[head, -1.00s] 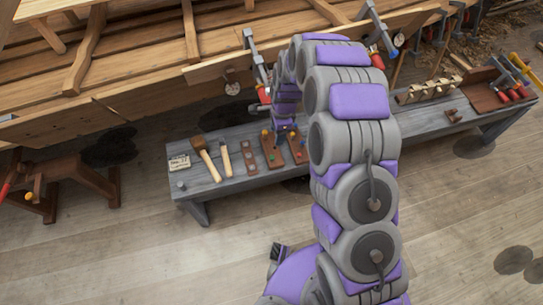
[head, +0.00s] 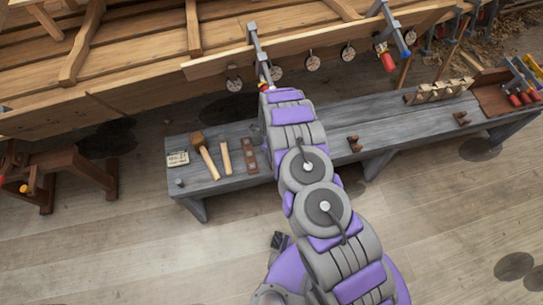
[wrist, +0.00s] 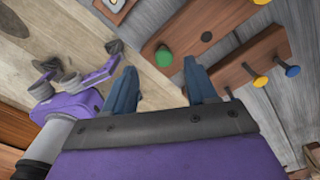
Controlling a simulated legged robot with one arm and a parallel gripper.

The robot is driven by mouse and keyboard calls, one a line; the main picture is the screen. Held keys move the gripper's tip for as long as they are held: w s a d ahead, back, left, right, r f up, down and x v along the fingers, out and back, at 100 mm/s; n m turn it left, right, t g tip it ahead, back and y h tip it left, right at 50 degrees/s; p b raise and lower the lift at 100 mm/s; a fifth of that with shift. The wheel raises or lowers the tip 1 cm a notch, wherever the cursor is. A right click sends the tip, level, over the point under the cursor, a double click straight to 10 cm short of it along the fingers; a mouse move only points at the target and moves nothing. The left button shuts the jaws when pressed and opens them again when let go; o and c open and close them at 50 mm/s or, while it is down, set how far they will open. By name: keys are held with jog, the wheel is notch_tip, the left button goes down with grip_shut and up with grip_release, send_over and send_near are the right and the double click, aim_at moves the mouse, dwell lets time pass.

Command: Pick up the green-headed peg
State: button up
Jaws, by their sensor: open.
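The green-headed peg (wrist: 163,56) shows in the wrist view as a round green head at the near end of a brown wooden block (wrist: 200,22). My gripper (wrist: 160,67) is open and empty. Its two blue-grey fingers stand apart, with the green head just beyond the tips and between them in the picture. I cannot tell the height gap. In the head view my arm hides the peg, its block and my gripper.
A second brown block (wrist: 250,58) beside the right finger holds a yellow-headed peg (wrist: 260,82) and a blue-headed peg (wrist: 292,71). On the grey bench (head: 210,187) lie a mallet (head: 205,154) and a chisel-like tool (head: 225,158). The hull (head: 140,60) rises behind.

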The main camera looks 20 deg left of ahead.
jog(key=shift+d+f, duration=0.75)
jog(key=shift+d, duration=0.1)
jog(key=shift+d+f+b, duration=0.1)
jog(key=shift+f+b, duration=0.15)
jog(key=shift+b, duration=0.1)
jog(key=f, duration=0.1)
jog(key=a+f+b, duration=0.1)
jog(key=f, duration=0.1)
jog(key=a+f, duration=0.1)
jog(key=f, duration=0.1)
jog(key=shift+w+a+f+b, duration=0.1)
jog(key=shift+w+b, duration=0.15)
jog(key=shift+b, duration=0.15)
jog(key=shift+d+r, duration=0.2)
jog(key=shift+d, duration=0.3)
jog(key=shift+d+r, duration=0.15)
jog(key=shift+d, duration=0.2)
jog(key=c, duration=0.3)
jog(key=shift+a+f, duration=0.2)
jog(key=shift+a, duration=0.45)
jog(key=c, duration=0.7)
jog(key=shift+d+r, duration=0.1)
jog(key=shift+d, duration=0.3)
grip_shut()
